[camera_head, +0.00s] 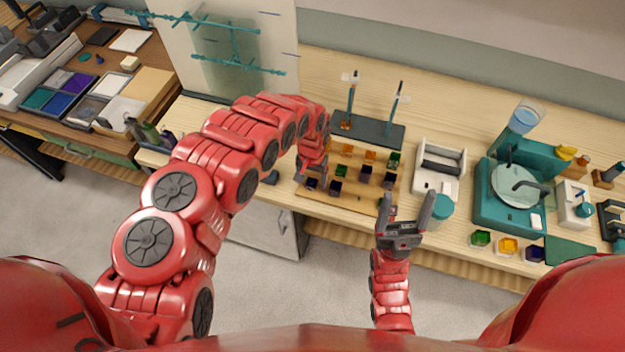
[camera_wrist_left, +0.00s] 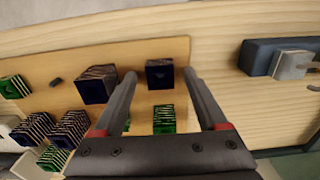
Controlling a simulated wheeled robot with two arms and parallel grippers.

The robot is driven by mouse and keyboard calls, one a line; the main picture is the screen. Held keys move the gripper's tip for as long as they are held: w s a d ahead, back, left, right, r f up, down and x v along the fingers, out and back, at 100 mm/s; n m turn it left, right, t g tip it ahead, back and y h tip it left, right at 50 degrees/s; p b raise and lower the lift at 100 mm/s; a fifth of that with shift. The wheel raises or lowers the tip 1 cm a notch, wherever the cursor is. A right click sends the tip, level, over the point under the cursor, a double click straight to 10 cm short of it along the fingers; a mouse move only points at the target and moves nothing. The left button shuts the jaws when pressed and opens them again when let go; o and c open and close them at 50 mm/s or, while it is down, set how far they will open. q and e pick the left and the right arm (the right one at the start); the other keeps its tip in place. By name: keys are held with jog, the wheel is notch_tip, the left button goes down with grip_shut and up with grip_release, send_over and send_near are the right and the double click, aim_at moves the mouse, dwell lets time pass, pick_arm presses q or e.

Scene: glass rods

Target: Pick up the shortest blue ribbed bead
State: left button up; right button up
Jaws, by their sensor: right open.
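Several dark blue ribbed beads stand on a wooden board (camera_head: 350,200). In the left wrist view, one short blue bead (camera_wrist_left: 160,73) lies between the fingertips of my left gripper (camera_wrist_left: 159,76). Its fingers are apart, and I cannot tell whether they touch it. A longer-looking blue bead (camera_wrist_left: 97,84) is just left of the fingers, with two more blue beads (camera_wrist_left: 70,128) (camera_wrist_left: 32,130) further left. In the head view, my left gripper (camera_head: 311,180) is over the board's left end, partly hiding beads there. My right gripper (camera_head: 405,212) is open and empty by the board's right end.
Green beads (camera_wrist_left: 163,119) and orange beads (camera_head: 370,155) share the board. Behind it is a dark stand (camera_head: 375,131) with two upright rods. A white box (camera_head: 439,170) and a teal machine (camera_head: 515,190) stand to the right.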

pick_arm(q)
jog(key=shift+s+a+r, duration=0.1)
jog(key=shift+s+r, duration=0.1)
jog(key=shift+s, duration=0.1)
jog(key=c, duration=0.5)
jog(key=shift+w+f, duration=0.15)
jog(key=shift+w, duration=0.1)
grip_shut()
jog(key=shift+s, duration=0.1)
jog(key=shift+r, duration=0.2)
